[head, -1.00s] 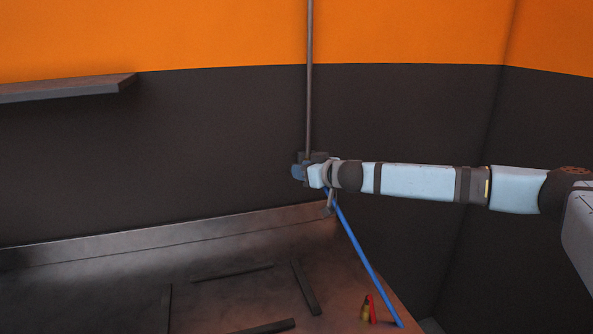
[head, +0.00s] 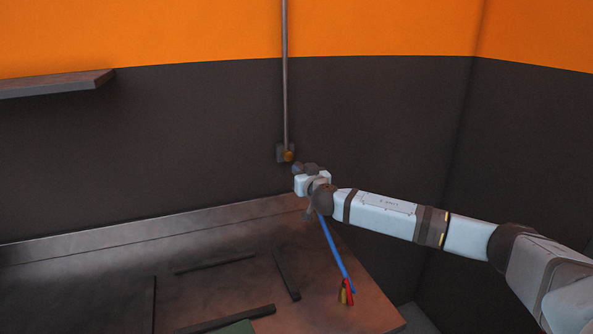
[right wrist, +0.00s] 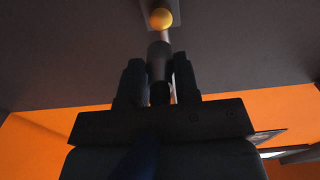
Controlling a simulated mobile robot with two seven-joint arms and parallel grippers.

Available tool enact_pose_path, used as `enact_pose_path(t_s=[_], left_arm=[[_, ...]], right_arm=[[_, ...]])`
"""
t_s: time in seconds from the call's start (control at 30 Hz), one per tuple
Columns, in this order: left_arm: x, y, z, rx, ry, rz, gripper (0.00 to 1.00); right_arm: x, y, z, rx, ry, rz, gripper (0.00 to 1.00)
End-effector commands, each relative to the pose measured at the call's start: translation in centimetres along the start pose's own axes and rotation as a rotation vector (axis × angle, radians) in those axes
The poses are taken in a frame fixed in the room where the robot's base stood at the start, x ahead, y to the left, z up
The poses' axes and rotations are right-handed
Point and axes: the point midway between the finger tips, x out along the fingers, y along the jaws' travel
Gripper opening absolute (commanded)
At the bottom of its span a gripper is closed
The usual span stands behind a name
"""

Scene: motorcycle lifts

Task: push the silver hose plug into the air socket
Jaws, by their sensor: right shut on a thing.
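The brass air socket (head: 288,155) sits on a small grey wall plate at the foot of a vertical pipe; it also shows at the top of the right wrist view (right wrist: 161,18). My right gripper (head: 299,169) is just below and right of the socket, shut on the silver hose plug (right wrist: 159,58). The plug stands between the two dark fingers, its thin tip towards the socket; whether they touch is unclear, but the plug does not look seated. The blue hose (head: 332,247) hangs from the gripper to the bench. My left gripper is out of view.
The bench (head: 215,295) fills the lower left, with several dark bars (head: 286,274) on it. A small red and brass item (head: 346,292) stands near its right side by the hose. A shelf (head: 55,84) is on the wall at upper left. The wall around the socket is clear.

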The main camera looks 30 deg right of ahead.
Motion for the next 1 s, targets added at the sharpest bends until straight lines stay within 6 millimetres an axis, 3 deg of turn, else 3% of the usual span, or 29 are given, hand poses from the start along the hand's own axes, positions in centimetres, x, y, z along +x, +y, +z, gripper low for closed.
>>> enact_pose_path(t_s=[0.33,1.0], left_arm=[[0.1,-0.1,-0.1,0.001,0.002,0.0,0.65],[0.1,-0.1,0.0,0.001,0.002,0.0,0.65]], right_arm=[[0.5,-0.1,0.0,0.0,-0.001,-0.002,0.08],[5.6,-0.1,0.0,-0.001,-0.001,-0.003,0.08]])
